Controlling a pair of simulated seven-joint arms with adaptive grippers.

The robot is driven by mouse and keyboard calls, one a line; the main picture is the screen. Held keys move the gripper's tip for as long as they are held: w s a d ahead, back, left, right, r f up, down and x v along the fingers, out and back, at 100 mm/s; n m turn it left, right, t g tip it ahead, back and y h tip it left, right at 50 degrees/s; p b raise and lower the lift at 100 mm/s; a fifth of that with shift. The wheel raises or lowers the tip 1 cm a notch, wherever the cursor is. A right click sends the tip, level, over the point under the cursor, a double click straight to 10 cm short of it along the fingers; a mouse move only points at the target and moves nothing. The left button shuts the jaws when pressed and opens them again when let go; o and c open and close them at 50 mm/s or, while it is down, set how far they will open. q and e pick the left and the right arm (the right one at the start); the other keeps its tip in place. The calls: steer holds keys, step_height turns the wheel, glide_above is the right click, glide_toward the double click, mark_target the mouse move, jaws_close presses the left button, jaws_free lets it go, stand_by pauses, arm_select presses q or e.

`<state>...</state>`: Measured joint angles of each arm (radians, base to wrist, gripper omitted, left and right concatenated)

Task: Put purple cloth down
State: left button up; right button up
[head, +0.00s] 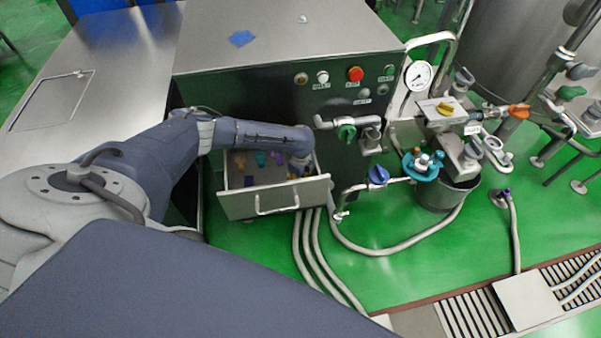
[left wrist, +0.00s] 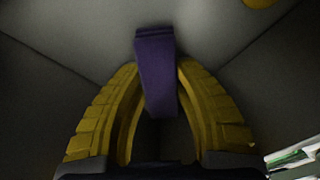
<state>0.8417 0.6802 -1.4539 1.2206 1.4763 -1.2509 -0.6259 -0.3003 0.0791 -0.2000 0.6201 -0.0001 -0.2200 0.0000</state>
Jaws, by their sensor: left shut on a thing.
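The purple cloth (left wrist: 156,72) is a narrow folded strip between the yellow fingertips of my left gripper (left wrist: 157,85) in the left wrist view. The fingers are shut on it, and grey surfaces lie behind it. In the head view my left arm reaches over the open drawer (head: 262,203) of the steel cabinet. My left gripper (head: 298,168) points down at the drawer's right end, mostly hidden by the wrist. Whether the cloth touches the drawer floor cannot be told. My right gripper is not in view.
Several small coloured items, including a teal one (head: 261,158), lie in the drawer. A blue cloth (head: 242,38) lies on the cabinet top. A pipe with a green valve (head: 346,132) sticks out just right of my wrist. Hoses (head: 318,255) run below the drawer.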

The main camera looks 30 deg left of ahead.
arm_select(q)
steer(key=shift+f, duration=0.1)
steer(key=o, duration=1.1)
step_height(320, 180, up, 12)
steer(key=shift+r, duration=0.1)
stand_by(0.3)
